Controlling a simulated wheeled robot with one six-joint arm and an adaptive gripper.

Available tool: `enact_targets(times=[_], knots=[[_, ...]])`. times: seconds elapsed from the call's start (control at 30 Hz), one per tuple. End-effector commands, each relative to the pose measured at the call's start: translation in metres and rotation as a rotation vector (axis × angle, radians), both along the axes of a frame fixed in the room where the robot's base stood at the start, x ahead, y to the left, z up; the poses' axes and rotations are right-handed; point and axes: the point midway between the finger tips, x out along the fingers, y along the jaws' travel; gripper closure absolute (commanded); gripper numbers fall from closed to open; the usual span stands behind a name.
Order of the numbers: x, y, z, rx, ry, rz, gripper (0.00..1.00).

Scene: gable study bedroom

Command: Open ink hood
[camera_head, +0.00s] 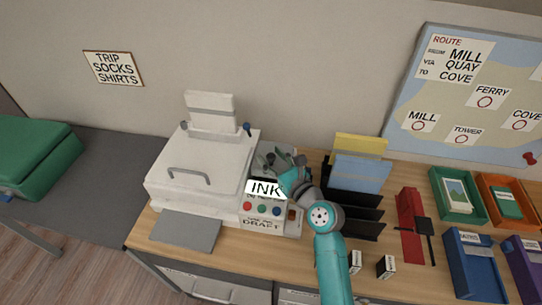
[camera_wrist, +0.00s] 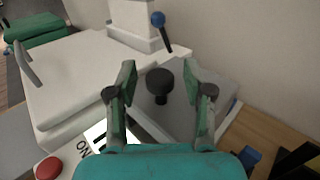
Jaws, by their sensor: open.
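The printer (camera_head: 200,170) is a white machine on the desk, with a grey ink hood (camera_head: 284,150) at its right, behind the white INK label (camera_head: 265,188). In the wrist view the hood (camera_wrist: 212,92) is a grey panel with a black knob (camera_wrist: 160,84) standing up from it. The hood appears down. My gripper (camera_wrist: 160,78) is open, with one green-and-grey finger on each side of the knob in the picture. Contact with the knob cannot be told. In the head view my gripper (camera_head: 273,165) is over the hood and partly hides it; the knob is hard to make out.
A blue-tipped lever (camera_wrist: 159,22) stands beside the hood. Red, green and blue buttons (camera_head: 262,208) are on the front panel. A black file rack (camera_head: 352,208) with yellow and blue folders stands close on the right. Coloured trays (camera_head: 475,265) are farther right.

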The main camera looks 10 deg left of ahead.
Motion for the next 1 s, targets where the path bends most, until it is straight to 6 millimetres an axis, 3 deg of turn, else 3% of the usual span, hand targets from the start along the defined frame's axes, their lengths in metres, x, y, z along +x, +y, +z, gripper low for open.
enact_targets(times=[0.37, 0.57, 0.6, 1.0], knots=[[0.0043, 0.0039, 0.0000, 0.000, 0.000, -0.001, 0.48], [0.0042, 0.0038, 0.0001, 0.000, 0.000, -0.001, 0.96], [0.0042, 0.0038, 0.0002, 0.000, 0.000, -0.001, 1.00], [0.0110, 0.0037, 0.0035, 0.000, -0.001, -0.001, 1.00]])
